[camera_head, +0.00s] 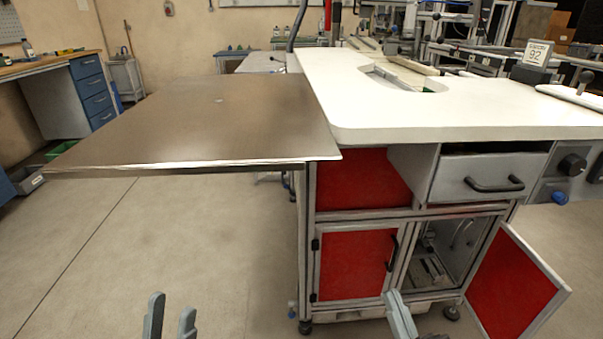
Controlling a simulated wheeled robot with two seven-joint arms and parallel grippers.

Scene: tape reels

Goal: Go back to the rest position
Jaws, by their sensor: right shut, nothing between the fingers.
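My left gripper (170,312) shows at the bottom edge of the head view, left of centre. Its two fingers stand apart with floor visible between them, so it is open and empty. My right gripper (398,300) shows at the bottom edge, right of centre, in front of the workbench cabinet. Its fingers are together with nothing between them. Both grippers are low in the picture, and most of both arms is out of view. No tape reel can be made out.
A white-topped workbench (440,105) stands ahead, with a brown side table (200,120) on its left. A red cabinet door (512,285) hangs open at right, and a drawer (480,175) sits above. Bare floor (90,260) lies at left.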

